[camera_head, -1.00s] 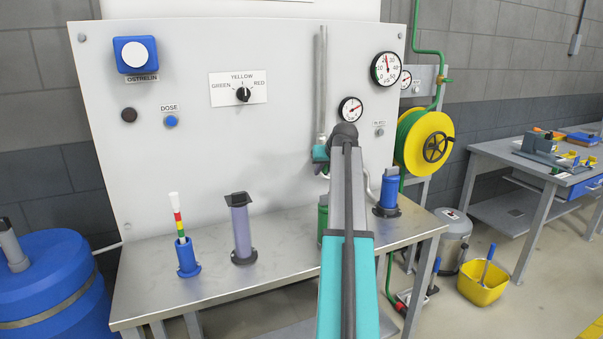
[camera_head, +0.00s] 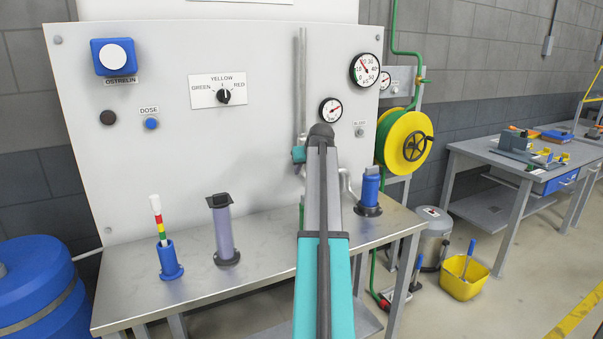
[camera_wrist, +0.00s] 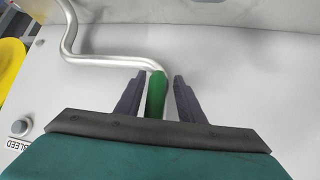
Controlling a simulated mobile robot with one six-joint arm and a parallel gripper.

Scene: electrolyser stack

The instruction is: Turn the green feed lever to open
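In the wrist view a narrow green part (camera_wrist: 156,96), likely the feed lever, shows between the fingers of my gripper (camera_wrist: 159,78). The fingers are apart, one on each side of it, with a small gap visible on both sides. A bent silver pipe (camera_wrist: 100,57) runs to the upper end of the green part. Its lower end is hidden by my gripper body. In the head view my arm covers the lever and the fingertips. Only a thin green sliver (camera_head: 301,214) shows left of the arm.
A grey panel (camera_head: 265,140) carries a selector knob (camera_head: 223,96), gauges and a bleed button (camera_head: 360,132). On the steel table (camera_head: 250,268) stand a blue capped cylinder (camera_head: 369,188), a purple-grey cylinder (camera_head: 222,232) and a blue holder (camera_head: 169,262) with a striped stick.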

